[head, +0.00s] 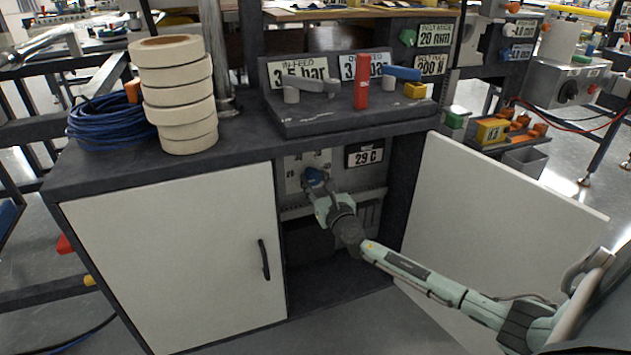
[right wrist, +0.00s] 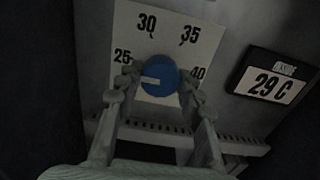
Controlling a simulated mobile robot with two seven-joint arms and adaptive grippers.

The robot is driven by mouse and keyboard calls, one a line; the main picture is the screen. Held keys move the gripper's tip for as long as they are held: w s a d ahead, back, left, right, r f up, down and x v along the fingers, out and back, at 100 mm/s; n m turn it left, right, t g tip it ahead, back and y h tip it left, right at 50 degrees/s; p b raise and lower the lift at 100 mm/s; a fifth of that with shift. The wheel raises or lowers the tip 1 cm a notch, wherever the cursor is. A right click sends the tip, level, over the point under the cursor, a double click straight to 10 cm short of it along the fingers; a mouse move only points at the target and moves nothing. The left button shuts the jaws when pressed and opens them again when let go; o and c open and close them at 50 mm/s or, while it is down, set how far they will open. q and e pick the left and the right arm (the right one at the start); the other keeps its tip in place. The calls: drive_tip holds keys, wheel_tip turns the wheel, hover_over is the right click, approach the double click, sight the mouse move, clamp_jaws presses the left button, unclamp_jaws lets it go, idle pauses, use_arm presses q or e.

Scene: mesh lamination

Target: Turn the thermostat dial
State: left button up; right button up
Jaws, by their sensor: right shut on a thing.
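The thermostat dial (right wrist: 160,75) is a round blue knob with a pale pointer mark, on a white scale plate (right wrist: 178,32) marked 25, 30, 35 and 40. In the right wrist view its pale mark points left, towards the 25 side. My right gripper (right wrist: 158,84) has a finger on each side of the dial and is shut on it. In the head view the dial (head: 315,176) sits inside the open cabinet, with my right gripper (head: 318,188) reaching it. A display (right wrist: 270,83) beside the plate reads 29 C. My left gripper is not in view.
The right cabinet door (head: 500,190) stands open beside my right arm. The left door (head: 175,260) is shut. Tape rolls (head: 175,90) and a blue cable coil (head: 108,125) lie on top, with a control panel (head: 340,110) at the back.

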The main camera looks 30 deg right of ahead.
drive_tip(key=o, duration=1.2)
drive_tip(key=shift+c, duration=0.2)
drive_tip(key=v, duration=1.2)
drive_tip(key=shift+s+d+f, duration=0.1)
drive_tip(key=shift+f, duration=0.05)
drive_tip(key=s+f+m+g+h, duration=0.3)
drive_tip(key=s+f+m+g, duration=0.65)
drive_tip(key=m, duration=0.95)
drive_tip(key=s+a+f+m+g+y, duration=0.4)
drive_tip(key=s+a+f+m+y, duration=0.2)
drive_tip(key=s+a+f+m, duration=0.6)
drive_tip(key=s+a+m, duration=0.1)
drive_tip(key=s, duration=0.2)
drive_tip(key=shift+f+g, duration=0.3)
drive_tip(key=shift+g, duration=0.05)
